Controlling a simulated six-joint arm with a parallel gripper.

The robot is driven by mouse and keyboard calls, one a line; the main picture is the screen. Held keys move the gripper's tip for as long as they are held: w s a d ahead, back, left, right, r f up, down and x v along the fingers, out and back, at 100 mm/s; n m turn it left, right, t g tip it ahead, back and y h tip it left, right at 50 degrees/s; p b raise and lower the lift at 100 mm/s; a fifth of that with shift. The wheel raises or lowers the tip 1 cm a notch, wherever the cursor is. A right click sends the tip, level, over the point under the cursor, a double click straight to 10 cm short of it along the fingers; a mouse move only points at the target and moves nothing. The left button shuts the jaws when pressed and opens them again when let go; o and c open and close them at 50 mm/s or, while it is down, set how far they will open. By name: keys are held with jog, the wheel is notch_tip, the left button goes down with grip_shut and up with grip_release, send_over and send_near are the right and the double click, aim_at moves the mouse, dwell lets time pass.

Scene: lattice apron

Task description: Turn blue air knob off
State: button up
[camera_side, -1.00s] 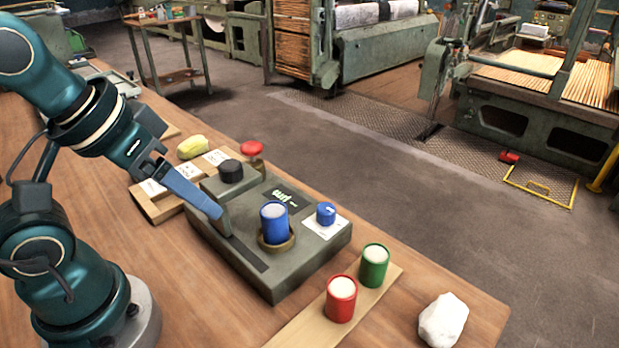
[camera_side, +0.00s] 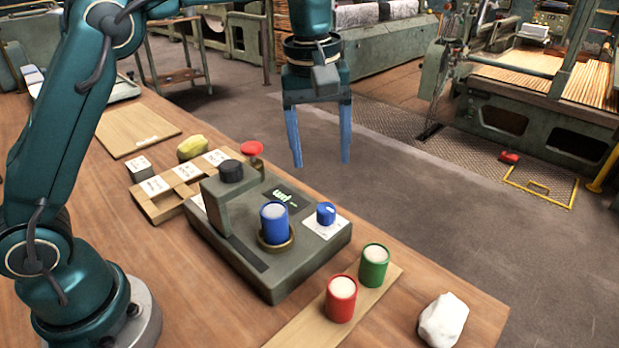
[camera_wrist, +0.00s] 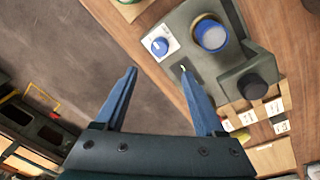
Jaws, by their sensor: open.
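The blue knob (camera_side: 326,213) sits on a white plate (camera_side: 322,230) at the right end of a grey machine box (camera_side: 290,280). In the wrist view the knob (camera_wrist: 160,46) shows a pale pointer mark; its exact setting is too small to read. My gripper (camera_side: 321,164) is open and empty, fingers pointing down, well above the box and apart from the knob. In the wrist view the gripper's fingertips (camera_wrist: 158,71) appear just below the knob, with nothing between them.
A blue cylinder (camera_side: 274,224) stands in a ring beside the knob. A black knob (camera_side: 231,171) and red button (camera_side: 252,149) are farther left. Red (camera_side: 341,300) and green (camera_side: 375,267) cylinders stand on a strip in front. A white lump (camera_side: 442,320) lies at right.

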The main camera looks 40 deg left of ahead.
jog(key=g, duration=0.1)
send_over(326, 207)
notch_tip(326, 207, down, 5)
jog(key=shift+r, duration=0.15)
jog(key=shift+f, duration=2.65)
jog(key=shift+c, duration=0.3)
grip_shut()
